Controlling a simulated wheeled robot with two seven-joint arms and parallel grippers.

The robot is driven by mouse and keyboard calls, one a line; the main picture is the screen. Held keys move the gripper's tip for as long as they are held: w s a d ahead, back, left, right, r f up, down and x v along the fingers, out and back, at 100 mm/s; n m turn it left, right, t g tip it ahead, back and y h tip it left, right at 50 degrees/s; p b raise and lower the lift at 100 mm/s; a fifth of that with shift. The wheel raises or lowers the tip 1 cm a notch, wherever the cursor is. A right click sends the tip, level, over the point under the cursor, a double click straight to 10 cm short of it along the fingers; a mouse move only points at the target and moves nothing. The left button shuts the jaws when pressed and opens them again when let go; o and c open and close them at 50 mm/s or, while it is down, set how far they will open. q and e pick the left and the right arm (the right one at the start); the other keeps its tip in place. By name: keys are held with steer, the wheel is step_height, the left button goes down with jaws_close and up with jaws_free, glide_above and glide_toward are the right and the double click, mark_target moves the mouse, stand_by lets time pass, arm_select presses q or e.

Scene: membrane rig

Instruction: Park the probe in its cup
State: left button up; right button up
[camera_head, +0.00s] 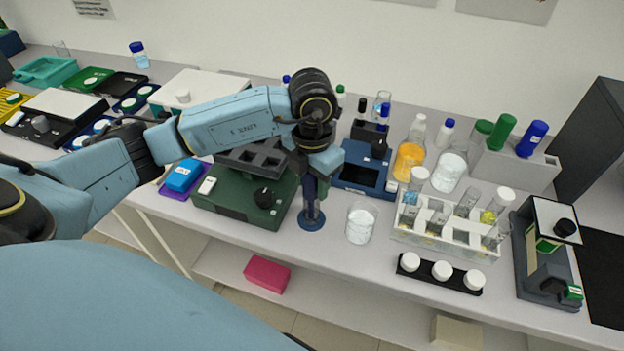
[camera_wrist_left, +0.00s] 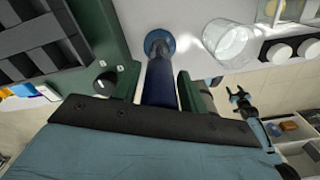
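The probe (camera_head: 309,187) is a dark blue upright rod below my left gripper (camera_head: 313,168). In the left wrist view the probe (camera_wrist_left: 161,84) runs between the two fingers of my left gripper (camera_wrist_left: 160,88), which appear closed on its sides. Its lower end is over a round blue base (camera_head: 313,224), which looks like the cup. The base also shows in the left wrist view (camera_wrist_left: 168,39). I cannot tell whether the tip is inside or just above it. My right gripper (camera_wrist_left: 238,95) shows small in the left wrist view, empty, fingers apart.
A dark green device (camera_head: 232,205) with a black knob stands close left of the base. A glass beaker (camera_head: 361,222) stands close right. A white tube rack (camera_head: 450,243) and a black holder with white caps (camera_head: 441,272) are further right. The bench's front edge is near.

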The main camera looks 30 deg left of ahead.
arm_select(q)
steer(key=shift+o, duration=1.2)
step_height(320, 180, up, 13)
steer(key=shift+r, duration=0.2)
